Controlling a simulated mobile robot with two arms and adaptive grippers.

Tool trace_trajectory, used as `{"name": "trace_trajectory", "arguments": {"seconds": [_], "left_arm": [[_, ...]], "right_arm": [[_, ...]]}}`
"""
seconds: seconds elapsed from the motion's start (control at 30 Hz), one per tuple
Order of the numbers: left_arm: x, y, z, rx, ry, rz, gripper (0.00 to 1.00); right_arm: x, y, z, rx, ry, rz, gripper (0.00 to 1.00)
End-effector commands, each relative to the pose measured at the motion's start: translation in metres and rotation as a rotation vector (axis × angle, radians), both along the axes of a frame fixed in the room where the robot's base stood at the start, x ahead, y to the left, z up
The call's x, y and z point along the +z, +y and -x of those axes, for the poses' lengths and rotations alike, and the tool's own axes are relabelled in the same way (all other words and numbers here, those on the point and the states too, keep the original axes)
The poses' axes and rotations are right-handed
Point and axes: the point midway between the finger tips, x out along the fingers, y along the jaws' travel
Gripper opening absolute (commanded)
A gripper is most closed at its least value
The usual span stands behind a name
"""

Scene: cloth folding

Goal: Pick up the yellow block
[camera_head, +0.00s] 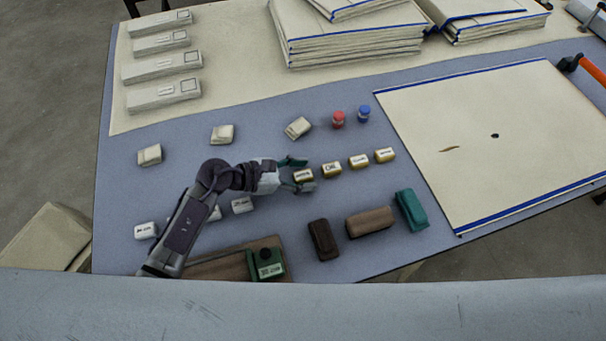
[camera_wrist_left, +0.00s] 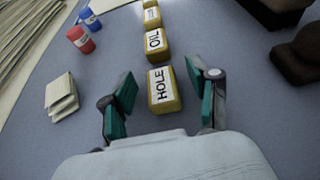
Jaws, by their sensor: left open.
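Several yellow blocks with white labels stand in a row on the blue-grey table. The nearest yellow block (camera_wrist_left: 163,92), labelled HOLE, is between the two teal fingers of my left gripper (camera_wrist_left: 164,103) in the left wrist view, with a gap on each side. In the head view this block (camera_head: 304,175) is at the left end of the row, beside my left gripper (camera_head: 298,175), which is open. A second yellow block (camera_wrist_left: 156,43), labelled OIL, stands just beyond it; it also shows in the head view (camera_head: 332,169). My right gripper is not in view.
Red (camera_head: 338,119) and blue (camera_head: 364,113) small containers stand behind the row. Dark brown (camera_head: 323,240), brown (camera_head: 369,222) and teal (camera_head: 411,210) blocks lie in front. A cream board (camera_head: 500,130) lies at right. Several pale folded pieces lie around my left arm.

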Motion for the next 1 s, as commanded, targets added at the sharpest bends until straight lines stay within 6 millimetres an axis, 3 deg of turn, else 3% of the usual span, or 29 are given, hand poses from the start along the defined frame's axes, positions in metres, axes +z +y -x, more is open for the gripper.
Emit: {"name": "trace_trajectory", "arguments": {"seconds": [0.03, 0.37, 0.77, 1.0], "left_arm": [[0.0, 0.0, 0.0, 0.0, 0.0, 0.0, 0.6], [0.0, 0.0, 0.0, 0.0, 0.0, 0.0, 0.07], [0.007, 0.001, 0.0, 0.0, -0.001, 0.0, 0.07], [0.044, 0.001, 0.0, -0.002, -0.008, -0.001, 0.07]], "right_arm": [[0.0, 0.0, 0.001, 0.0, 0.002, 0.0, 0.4], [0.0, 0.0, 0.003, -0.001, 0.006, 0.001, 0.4], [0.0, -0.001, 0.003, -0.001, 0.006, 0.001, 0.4], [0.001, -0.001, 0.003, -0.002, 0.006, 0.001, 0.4]]}}
